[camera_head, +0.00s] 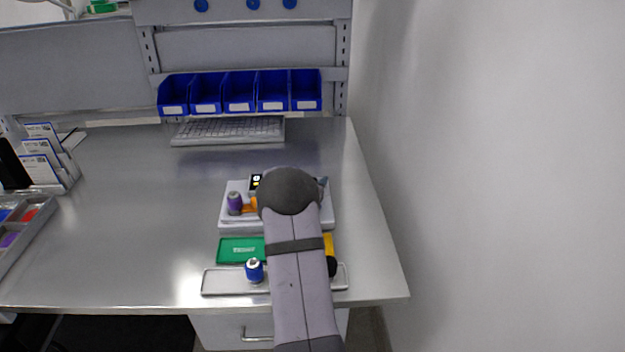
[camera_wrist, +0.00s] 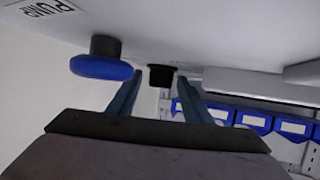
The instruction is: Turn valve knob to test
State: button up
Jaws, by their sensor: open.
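The white device (camera_head: 228,219) stands on the bench, mostly behind my arm in the head view. In the wrist view its pale panel (camera_wrist: 230,35) fills the top. A blue-faced knob on a dark stem (camera_wrist: 100,66) sits near a "PUMP" label (camera_wrist: 48,8). A small black knob (camera_wrist: 161,80) shows between my fingertips; no label for it is readable, so I cannot tell whether it is the valve knob. My gripper (camera_wrist: 162,75) is open with a finger on either side of the black knob; contact is not clear.
In front lie a green mat (camera_head: 240,251) and a grey tray (camera_head: 222,283) with a blue-capped vial (camera_head: 254,270). Blue bins (camera_head: 239,92) and a keyboard (camera_head: 228,131) are behind. The bench's left middle is clear.

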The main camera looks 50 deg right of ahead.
jog(key=shift+c, duration=0.7)
jog(key=c, duration=0.9)
jog(key=shift+w+r+m+g+p, duration=0.1)
jog(key=shift+r+m+g+p, duration=0.25)
jog(key=shift+p, duration=0.8)
jog(key=shift+m+g+h+p, duration=0.25)
jog(key=shift+g+h+p, duration=0.1)
jog(key=shift+p, duration=0.45)
jog(key=shift+f, duration=0.2)
jog(key=o, duration=1)
jog(key=shift+f, duration=0.1)
jog(key=shift+o, duration=0.2)
